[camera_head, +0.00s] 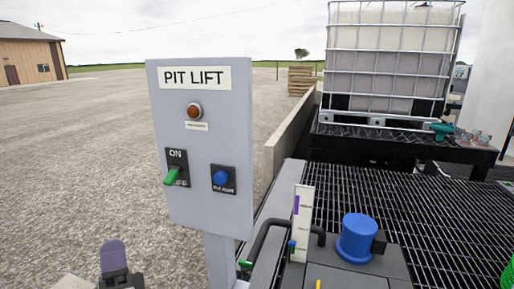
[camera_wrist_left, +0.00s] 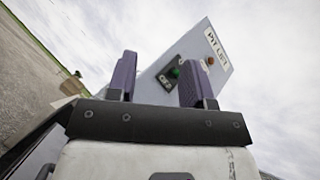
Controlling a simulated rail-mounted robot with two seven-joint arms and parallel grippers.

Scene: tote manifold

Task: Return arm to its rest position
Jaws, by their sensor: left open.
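My left gripper (camera_head: 114,258) shows at the bottom left of the head view, low and to the left of the PIT LIFT panel (camera_head: 210,215). In the left wrist view its two purple fingers (camera_wrist_left: 156,82) stand apart with nothing between them. The panel (camera_wrist_left: 208,78) appears tilted behind the fingers, and the gripper is clear of it. The panel carries a green-handled ON/OFF switch (camera_head: 171,176), a blue button (camera_head: 221,178) and an amber lamp (camera_head: 194,110). The switch handle points down toward OFF. My right gripper is not seen.
A metal grating (camera_head: 440,215) covers the right side. A blue-capped tank (camera_head: 357,240) with pipes stands right of the panel post. A caged white container (camera_head: 390,60) rests on a black stand (camera_head: 350,145). A low concrete wall (camera_head: 290,135) runs behind the panel. Open gravel (camera_head: 90,130) lies left.

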